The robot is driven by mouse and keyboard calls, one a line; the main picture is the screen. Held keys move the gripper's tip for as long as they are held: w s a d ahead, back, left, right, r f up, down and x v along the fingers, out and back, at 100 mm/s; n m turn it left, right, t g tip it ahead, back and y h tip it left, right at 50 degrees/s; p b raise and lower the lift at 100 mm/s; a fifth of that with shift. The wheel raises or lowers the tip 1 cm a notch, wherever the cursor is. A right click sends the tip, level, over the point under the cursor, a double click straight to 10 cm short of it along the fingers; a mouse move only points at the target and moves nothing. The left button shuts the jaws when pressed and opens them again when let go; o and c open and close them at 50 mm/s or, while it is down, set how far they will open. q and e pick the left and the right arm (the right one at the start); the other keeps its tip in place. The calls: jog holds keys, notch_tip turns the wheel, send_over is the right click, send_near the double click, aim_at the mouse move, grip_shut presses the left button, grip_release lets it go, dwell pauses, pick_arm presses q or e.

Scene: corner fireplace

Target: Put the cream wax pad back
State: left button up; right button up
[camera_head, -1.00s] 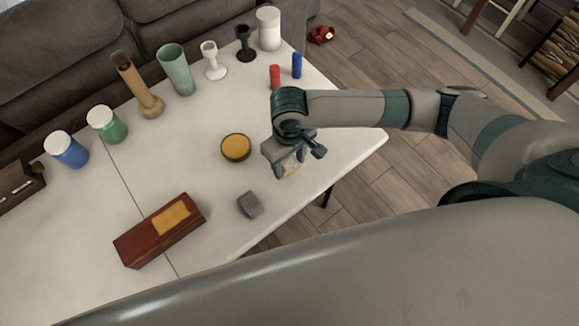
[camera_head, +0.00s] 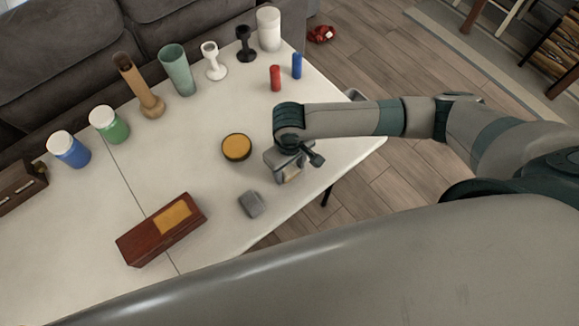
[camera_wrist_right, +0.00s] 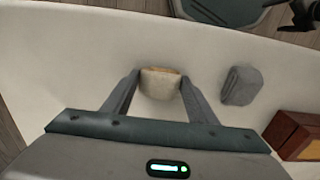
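The cream wax pad (camera_wrist_right: 160,84) sits between the two fingers of my right gripper (camera_wrist_right: 161,80) in the wrist view, with a tan far edge. The fingertips are against its two sides. In the head view my right gripper (camera_head: 291,175) is low over the right part of the table, and the pad shows only partly below it. I cannot tell whether the pad touches the table. My left gripper is not in view.
A grey block (camera_head: 251,204) lies left of my right gripper on the white table (camera_head: 215,225). A round yellow tin (camera_head: 236,147) and a wooden box (camera_head: 160,231) are close by. Jars, cups and holders line the far side. The table's right edge is near.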

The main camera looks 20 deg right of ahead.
aim_at(289, 170)
jog(key=o, duration=0.3)
notch_tip(289, 170, up, 12)
jog(key=shift+r+b, duration=0.15)
jog(key=shift+b, duration=0.9)
jog(key=shift+a, duration=0.1)
